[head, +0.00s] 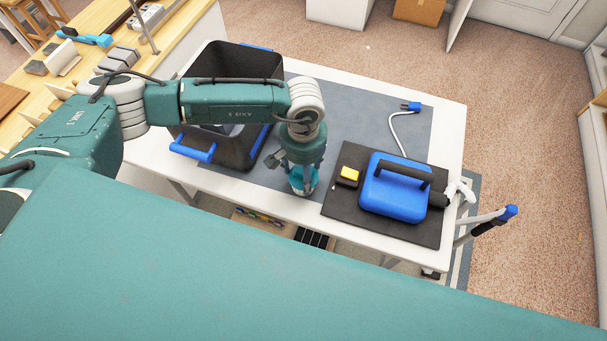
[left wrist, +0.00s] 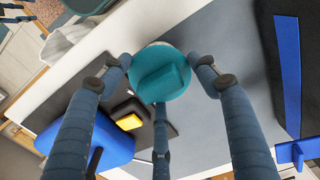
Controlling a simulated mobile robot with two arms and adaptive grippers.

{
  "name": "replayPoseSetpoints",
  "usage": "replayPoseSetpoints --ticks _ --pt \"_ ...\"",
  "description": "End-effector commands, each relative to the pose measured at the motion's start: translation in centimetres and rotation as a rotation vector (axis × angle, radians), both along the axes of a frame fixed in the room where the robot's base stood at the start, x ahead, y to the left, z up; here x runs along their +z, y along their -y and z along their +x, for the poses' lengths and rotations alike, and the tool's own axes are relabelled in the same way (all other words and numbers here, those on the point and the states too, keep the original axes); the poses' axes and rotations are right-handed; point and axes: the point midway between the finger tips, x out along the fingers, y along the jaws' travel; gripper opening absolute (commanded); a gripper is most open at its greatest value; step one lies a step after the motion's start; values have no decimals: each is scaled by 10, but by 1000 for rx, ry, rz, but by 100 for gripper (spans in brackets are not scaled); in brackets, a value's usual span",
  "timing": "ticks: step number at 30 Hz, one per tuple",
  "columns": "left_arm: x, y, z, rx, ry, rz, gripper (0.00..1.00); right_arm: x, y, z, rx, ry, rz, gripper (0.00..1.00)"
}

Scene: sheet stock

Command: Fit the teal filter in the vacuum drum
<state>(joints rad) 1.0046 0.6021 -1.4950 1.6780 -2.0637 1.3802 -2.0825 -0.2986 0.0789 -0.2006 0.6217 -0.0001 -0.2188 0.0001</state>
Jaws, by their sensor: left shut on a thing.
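The teal filter (head: 303,183) is in the fingers of my left gripper (head: 302,172), over the front part of the white table. The left wrist view shows the filter's round teal face (left wrist: 160,75) between the fingers of the gripper (left wrist: 163,72), which are shut on it. I cannot tell whether its underside touches the table. The black vacuum drum (head: 240,62) stands open to the left of the filter, with blue latches. My left arm crosses in front of the drum and hides part of its inside. The drum's side also shows in the left wrist view (left wrist: 262,45). My right gripper is not in view.
The blue motor head (head: 390,200) with a black handle lies on a dark mat (head: 345,210) to the right, with a yellow block (head: 349,173) beside it. A white cord with a blue plug (head: 411,106) lies behind. The grey mat (head: 350,110) between is mostly clear.

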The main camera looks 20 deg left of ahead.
Motion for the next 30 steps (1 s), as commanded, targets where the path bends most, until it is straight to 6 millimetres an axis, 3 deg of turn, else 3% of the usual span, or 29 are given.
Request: replayPoseSetpoints --ticks 5,12,18,24,30 --pt "35 0 3 -2 10 -2 28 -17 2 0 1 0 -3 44" --pt "107 0 2 -1 11 -2 28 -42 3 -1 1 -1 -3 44" --pt "154 1 1 -1 7 -1 28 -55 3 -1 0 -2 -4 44" --pt "180 1 1 0 3 -1 28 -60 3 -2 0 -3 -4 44" --pt "187 0 0 -1 1 0 28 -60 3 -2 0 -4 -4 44"
